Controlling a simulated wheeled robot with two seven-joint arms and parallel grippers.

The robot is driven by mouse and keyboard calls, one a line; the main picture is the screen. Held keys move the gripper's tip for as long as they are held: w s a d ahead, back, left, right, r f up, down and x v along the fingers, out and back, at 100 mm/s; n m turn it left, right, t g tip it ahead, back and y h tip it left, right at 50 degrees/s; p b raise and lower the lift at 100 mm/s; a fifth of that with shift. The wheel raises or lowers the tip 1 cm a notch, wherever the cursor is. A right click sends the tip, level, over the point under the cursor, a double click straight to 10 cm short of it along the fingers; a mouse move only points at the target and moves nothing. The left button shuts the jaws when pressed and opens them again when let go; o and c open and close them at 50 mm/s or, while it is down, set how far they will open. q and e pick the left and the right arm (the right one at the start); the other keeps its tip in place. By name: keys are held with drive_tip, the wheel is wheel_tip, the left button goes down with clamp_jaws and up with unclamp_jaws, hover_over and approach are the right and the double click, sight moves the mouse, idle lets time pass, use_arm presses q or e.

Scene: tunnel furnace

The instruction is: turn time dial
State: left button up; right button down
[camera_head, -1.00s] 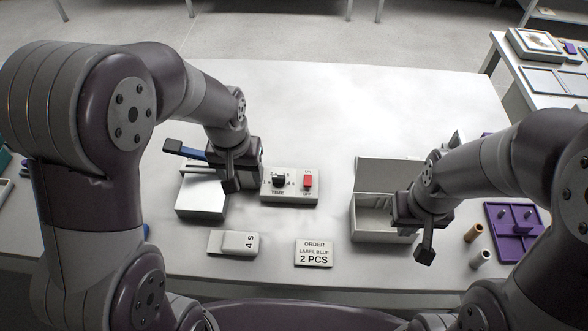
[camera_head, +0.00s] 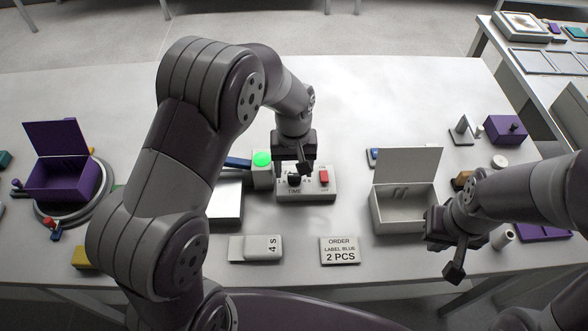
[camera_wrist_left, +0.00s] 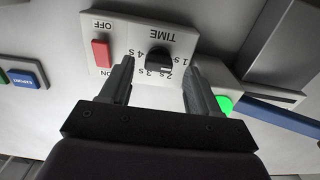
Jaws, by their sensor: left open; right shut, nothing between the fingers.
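The time dial (camera_wrist_left: 158,60) is a black knob on a pale control panel (camera_wrist_left: 183,35) marked TIME, with settings from 1 S to 4 S around it. In the head view the dial (camera_head: 294,179) is partly covered by my left gripper (camera_head: 295,168). In the left wrist view my left gripper (camera_wrist_left: 160,80) is open, with one finger on each side of the dial and a gap to it. A red ON/OFF switch (camera_wrist_left: 101,53) sits beside the dial. My right gripper (camera_head: 455,262) is shut and empty, in front of the white open box.
A green lit button (camera_head: 262,158) stands left of the panel. A "4 S" card (camera_head: 255,248) and an order card (camera_head: 339,251) reading LABEL BLUE 2 PCS lie in front. A white open box (camera_head: 405,207) is right, a purple open box (camera_head: 63,178) left.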

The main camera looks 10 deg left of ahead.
use_arm(q)
drive_tip(key=shift+d+f, duration=0.15)
drive_tip(key=shift+f, duration=0.7)
drive_tip(key=c, duration=1)
drive_tip(key=shift+c, duration=0.2)
drive_tip(key=shift+r, duration=0.1)
